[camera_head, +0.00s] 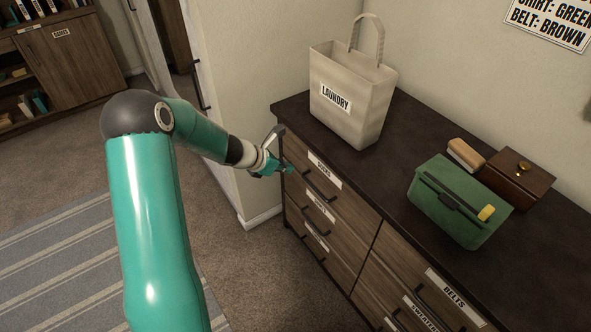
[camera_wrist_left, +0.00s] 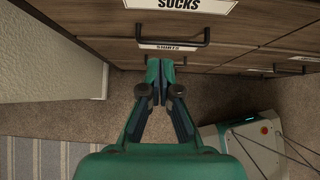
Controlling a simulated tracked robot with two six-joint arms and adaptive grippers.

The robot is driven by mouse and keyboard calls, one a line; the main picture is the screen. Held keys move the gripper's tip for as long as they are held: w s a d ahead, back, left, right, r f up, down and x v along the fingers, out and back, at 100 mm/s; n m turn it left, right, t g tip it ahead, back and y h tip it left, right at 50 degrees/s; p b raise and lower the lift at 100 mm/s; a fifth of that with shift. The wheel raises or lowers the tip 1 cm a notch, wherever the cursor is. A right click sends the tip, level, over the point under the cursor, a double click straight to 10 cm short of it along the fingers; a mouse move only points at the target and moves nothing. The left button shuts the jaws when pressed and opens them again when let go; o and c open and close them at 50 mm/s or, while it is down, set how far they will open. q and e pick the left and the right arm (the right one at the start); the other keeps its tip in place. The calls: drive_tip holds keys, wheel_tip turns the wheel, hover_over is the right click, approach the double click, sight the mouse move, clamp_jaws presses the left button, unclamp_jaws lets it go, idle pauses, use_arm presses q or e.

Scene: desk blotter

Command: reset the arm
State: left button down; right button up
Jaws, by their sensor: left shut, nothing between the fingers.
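My left arm reaches in from the left in the head view, and its gripper (camera_head: 286,170) is by the front of the dresser (camera_head: 345,225), near the top left drawer labelled SOCKS. In the left wrist view the gripper (camera_wrist_left: 160,65) has its fingers together with nothing between them. The fingertips are in front of the drawer fronts, close to the SHIRTS label (camera_wrist_left: 168,47). I cannot tell whether they touch the dresser. The drawers in view look closed. My right gripper is not in view.
A beige LAUNDRY bag (camera_head: 345,105), a green pouch (camera_head: 450,205), a brown box (camera_head: 518,178) and a brush (camera_head: 465,154) are on the dresser top. A wall corner (camera_head: 240,150) stands just left of the dresser. A striped rug (camera_head: 60,260) lies on the carpet.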

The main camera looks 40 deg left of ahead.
use_arm(q)
drive_tip(key=shift+s+r, duration=0.35)
drive_tip(key=shift+r, duration=0.05)
